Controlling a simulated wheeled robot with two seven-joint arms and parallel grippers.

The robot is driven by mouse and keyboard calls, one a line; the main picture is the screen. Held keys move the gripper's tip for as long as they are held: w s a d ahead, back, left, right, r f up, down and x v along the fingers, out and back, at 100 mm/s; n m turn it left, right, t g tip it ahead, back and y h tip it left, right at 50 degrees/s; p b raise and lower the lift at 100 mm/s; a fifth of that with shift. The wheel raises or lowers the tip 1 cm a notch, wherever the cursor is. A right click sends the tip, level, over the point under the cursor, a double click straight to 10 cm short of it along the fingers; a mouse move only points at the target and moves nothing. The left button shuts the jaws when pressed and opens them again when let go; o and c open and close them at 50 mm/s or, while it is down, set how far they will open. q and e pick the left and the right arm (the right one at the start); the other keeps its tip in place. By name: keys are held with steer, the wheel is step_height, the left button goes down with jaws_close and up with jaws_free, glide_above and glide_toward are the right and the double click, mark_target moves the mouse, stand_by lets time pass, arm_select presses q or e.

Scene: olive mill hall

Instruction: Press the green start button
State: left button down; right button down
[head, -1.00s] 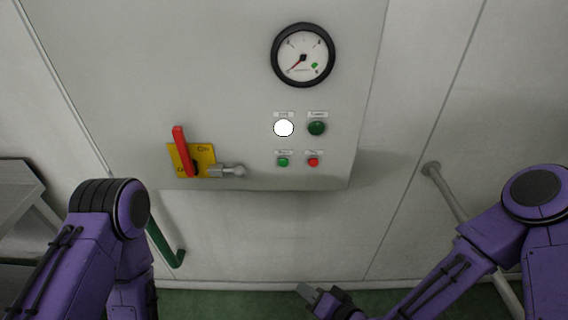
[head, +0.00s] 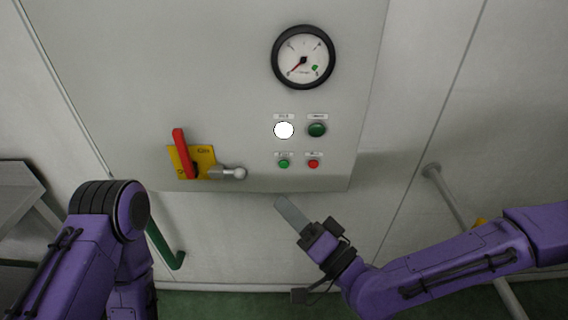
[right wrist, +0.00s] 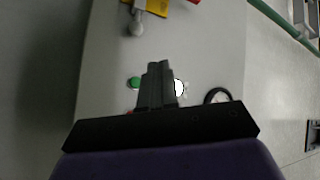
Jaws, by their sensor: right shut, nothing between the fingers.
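A small green button (head: 284,163) sits low on the grey control panel (head: 230,80), left of a red button (head: 313,164). A larger dark green round button or lamp (head: 317,129) is above the red one; the labels are too small to read. My right gripper (head: 278,200) is shut and empty, its tips below the small green button in the head view and apart from it in the picture. In the right wrist view the small green button (right wrist: 134,83) shows beside the shut fingers (right wrist: 158,66). My left gripper is out of view; only its arm shows.
A bright white lamp (head: 284,130) is above the small green button. A pressure gauge (head: 303,57) is higher up. A red lever (head: 182,152) on a yellow plate (head: 205,158) and a metal knob (head: 238,173) stick out left of the buttons.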

mark_target(284, 164)
steer(key=shift+w+p, duration=0.3)
steer(key=shift+w, duration=3.6)
steer(key=shift+w, duration=0.4)
steer(key=shift+w+b, duration=0.35)
steer(key=shift+b, duration=0.05)
steer(key=shift+s, duration=0.8)
steer(key=shift+s, duration=0.1)
